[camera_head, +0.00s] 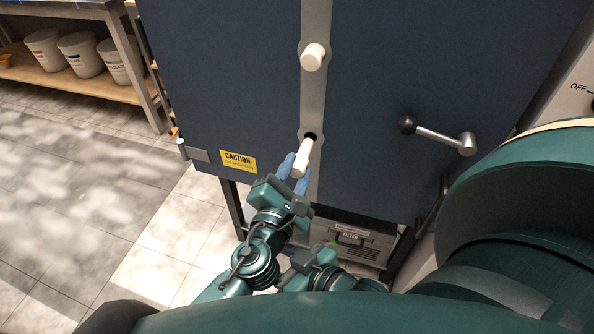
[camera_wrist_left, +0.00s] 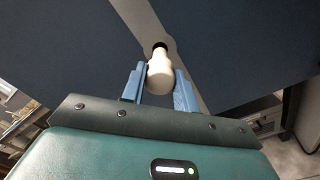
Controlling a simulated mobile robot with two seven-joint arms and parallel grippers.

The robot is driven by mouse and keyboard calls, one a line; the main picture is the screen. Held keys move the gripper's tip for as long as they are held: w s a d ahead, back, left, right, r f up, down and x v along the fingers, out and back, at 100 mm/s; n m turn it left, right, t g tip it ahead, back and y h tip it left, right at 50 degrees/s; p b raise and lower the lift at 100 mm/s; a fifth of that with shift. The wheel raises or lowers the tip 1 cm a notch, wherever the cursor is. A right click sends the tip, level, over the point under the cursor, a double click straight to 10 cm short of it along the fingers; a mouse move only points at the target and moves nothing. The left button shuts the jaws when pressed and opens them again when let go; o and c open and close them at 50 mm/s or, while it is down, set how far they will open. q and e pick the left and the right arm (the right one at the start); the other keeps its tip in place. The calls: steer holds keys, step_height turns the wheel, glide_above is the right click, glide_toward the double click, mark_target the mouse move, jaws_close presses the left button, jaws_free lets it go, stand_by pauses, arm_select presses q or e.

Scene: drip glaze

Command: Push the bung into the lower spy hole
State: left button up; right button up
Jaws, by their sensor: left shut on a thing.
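A blue kiln door (camera_head: 400,90) fills the middle of the head view, with a light vertical strip down it. The lower spy hole (camera_head: 309,138) shows as a dark gap in this strip. A white bung (camera_head: 303,158) points into that hole, its narrow end at the opening. My left gripper (camera_head: 295,168) is shut on the bung, with blue fingers on either side of its wide end. In the left wrist view the bung (camera_wrist_left: 160,72) sits between the fingers, its far end at the dark hole (camera_wrist_left: 159,46). How deep it sits is hidden.
Another white bung (camera_head: 313,57) fills the upper spy hole. A door handle with a black knob (camera_head: 407,124) sticks out at the right. A yellow caution label (camera_head: 238,160) is at the left. A shelf with white buckets (camera_head: 80,54) stands at the upper left.

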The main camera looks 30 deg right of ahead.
arm_select(q)
jaws_close()
steer(key=shift+w+d, duration=0.2)
steer(key=shift+d, duration=0.05)
steer(key=shift+p, duration=0.3)
stand_by(0.5)
steer(key=shift+p, duration=0.3)
stand_by(0.5)
steer(key=shift+w+d, duration=0.15)
steer(key=shift+d, duration=0.05)
stand_by(0.3)
steer(key=shift+b+x, duration=0.3)
steer(key=shift+x, duration=0.6)
